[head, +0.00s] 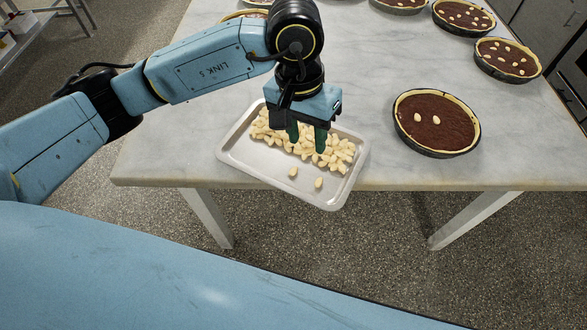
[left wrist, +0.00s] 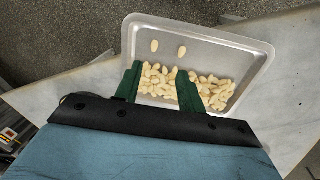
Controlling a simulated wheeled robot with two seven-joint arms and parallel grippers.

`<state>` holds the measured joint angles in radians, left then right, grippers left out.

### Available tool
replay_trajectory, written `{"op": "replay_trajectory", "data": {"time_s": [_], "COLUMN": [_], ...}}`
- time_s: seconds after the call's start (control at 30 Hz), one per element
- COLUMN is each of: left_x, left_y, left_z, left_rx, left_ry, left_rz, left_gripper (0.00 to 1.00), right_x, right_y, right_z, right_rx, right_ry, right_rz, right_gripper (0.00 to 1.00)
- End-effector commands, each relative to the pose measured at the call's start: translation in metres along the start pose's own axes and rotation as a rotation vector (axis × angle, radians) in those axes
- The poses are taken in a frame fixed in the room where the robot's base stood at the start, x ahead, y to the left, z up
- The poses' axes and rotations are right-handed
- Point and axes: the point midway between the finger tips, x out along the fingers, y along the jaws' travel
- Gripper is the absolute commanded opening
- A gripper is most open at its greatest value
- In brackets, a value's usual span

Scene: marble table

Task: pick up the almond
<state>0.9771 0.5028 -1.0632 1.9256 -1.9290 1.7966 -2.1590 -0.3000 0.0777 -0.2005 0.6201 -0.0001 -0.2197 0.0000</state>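Many pale almonds (head: 334,152) lie heaped along the far side of a metal tray (head: 262,172) at the table's front edge. Two loose almonds lie apart on the tray's bare near part, one on the left (head: 293,172) and one on the right (head: 318,183). In the left wrist view the two loose almonds (left wrist: 182,51) lie beyond the fingertips. My left gripper (head: 307,148) points down over the heap, its green fingers apart. In the left wrist view the open gripper (left wrist: 161,66) shows almonds of the heap between its fingers. My right gripper is not in view.
A chocolate tart (head: 436,122) with two almonds on it stands right of the tray. Several more almond-topped tarts (head: 507,60) stand along the far right and back. The marble table (head: 380,70) is bare between the tray and the back tarts.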

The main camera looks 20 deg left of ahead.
Motion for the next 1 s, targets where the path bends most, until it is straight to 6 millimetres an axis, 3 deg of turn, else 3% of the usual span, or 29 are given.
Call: {"op": "replay_trajectory", "data": {"time_s": [0.03, 0.17, 0.5, 0.77, 1.0], "left_x": [-0.004, -0.002, 0.057, 0.077, 0.110], "left_y": [-0.012, -0.027, -0.036, -0.039, -0.046], "left_z": [-0.003, -0.005, -0.004, -0.005, -0.004], "left_rx": [0.015, 0.035, 0.036, 0.037, 0.034], "left_ry": [0.005, 0.000, -0.003, -0.001, -0.003], "left_rz": [-0.059, -0.131, -0.134, -0.132, -0.131], "left_gripper": [0.39, 0.39, 0.39, 0.39, 0.39], "right_x": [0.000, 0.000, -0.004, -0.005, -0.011], "right_y": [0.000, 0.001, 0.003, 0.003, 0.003], "right_z": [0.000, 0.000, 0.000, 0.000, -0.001], "right_rx": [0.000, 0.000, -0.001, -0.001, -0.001], "right_ry": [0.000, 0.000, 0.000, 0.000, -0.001], "right_rz": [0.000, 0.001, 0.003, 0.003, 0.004], "right_gripper": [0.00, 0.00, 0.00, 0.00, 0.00]}}
